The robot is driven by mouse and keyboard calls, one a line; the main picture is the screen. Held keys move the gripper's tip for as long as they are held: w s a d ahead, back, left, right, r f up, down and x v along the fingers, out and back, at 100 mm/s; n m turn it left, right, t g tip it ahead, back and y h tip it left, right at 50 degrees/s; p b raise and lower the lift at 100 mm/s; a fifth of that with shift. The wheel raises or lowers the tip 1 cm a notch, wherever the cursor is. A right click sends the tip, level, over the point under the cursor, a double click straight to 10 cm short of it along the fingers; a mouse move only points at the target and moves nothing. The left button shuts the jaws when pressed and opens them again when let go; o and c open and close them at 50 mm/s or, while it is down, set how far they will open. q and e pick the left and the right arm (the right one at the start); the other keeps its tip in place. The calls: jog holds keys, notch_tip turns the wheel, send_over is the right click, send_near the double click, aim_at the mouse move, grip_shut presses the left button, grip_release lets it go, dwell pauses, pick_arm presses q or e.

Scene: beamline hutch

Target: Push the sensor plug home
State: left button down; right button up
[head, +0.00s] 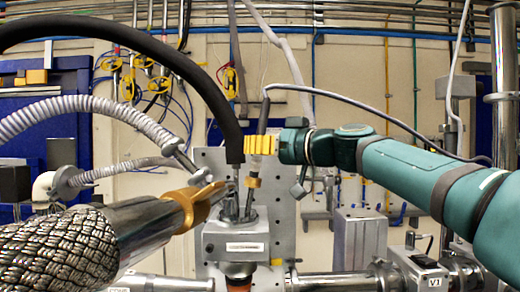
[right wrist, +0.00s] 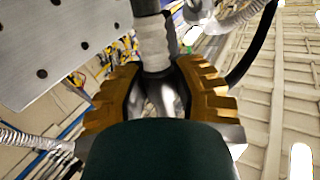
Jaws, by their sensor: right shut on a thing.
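The sensor plug (head: 254,170) is a slim, pale and dark piece with a yellow band, and a thin dark cable rises from its top. My right gripper (head: 258,145), with ribbed yellow fingers, comes in from the right and is shut on the plug. In the right wrist view the yellow fingers (right wrist: 160,88) close on both sides of a whitish shaft (right wrist: 155,42). The plug hangs upright over the grey connector box (head: 236,240). Its lower end is partly lost among fittings on the box top; I cannot tell how deep it sits. My left gripper is not in view.
A thick black hose (head: 190,65) arches down beside the plug on its left. A braided metal bellows (head: 55,250) and a pipe with a gold clamp (head: 196,205) crowd the left. A perforated metal plate (head: 285,205) stands behind.

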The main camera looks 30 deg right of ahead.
jog(key=o, duration=1)
jog(key=shift+r, duration=0.1)
jog(key=v, duration=1.2)
